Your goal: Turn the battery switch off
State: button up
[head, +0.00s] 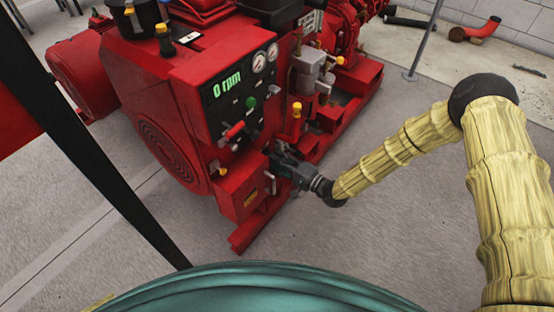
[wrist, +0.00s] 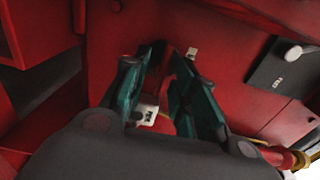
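The red engine unit (head: 200,110) carries a control panel (head: 240,88) with a display reading "0 rpm". A red handle (head: 234,131) sticks out low on the panel; I cannot tell for sure whether it is the battery switch. My gripper (head: 273,152) is at the engine's lower front, right of the red box (head: 240,190). In the wrist view its two teal fingers (wrist: 168,72) stand apart, close to a red surface. A red rounded part (wrist: 165,123) and a small white label (wrist: 147,113) show between them. Whether the fingers touch anything is unclear.
A dark plate with a pale knob (wrist: 292,53) is to the right in the wrist view. A yellow-capped part (head: 297,109) and grey housing (head: 308,70) stand near the arm. A dark post (head: 90,150) crosses the left.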

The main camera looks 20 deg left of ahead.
jog(key=v, duration=1.1)
jog(key=shift+d, duration=0.15)
jog(key=s+d+f+n+g+h, duration=0.1)
jog(key=s+d+f+h, duration=0.9)
jog(key=s+d+f, duration=0.3)
jog(key=s+d+r+n+g+h, duration=0.25)
jog(key=s+d+g+h, duration=0.35)
jog(key=s+d, duration=1.3)
notch_tip(320, 180, up, 36)
jog(key=a+h+p, duration=0.1)
jog(key=p, duration=3.5)
jog(key=shift+s+a+t, duration=0.15)
jog(key=shift+s+t, duration=0.25)
jog(key=shift+s, duration=0.05)
jog(key=shift+f, duration=0.15)
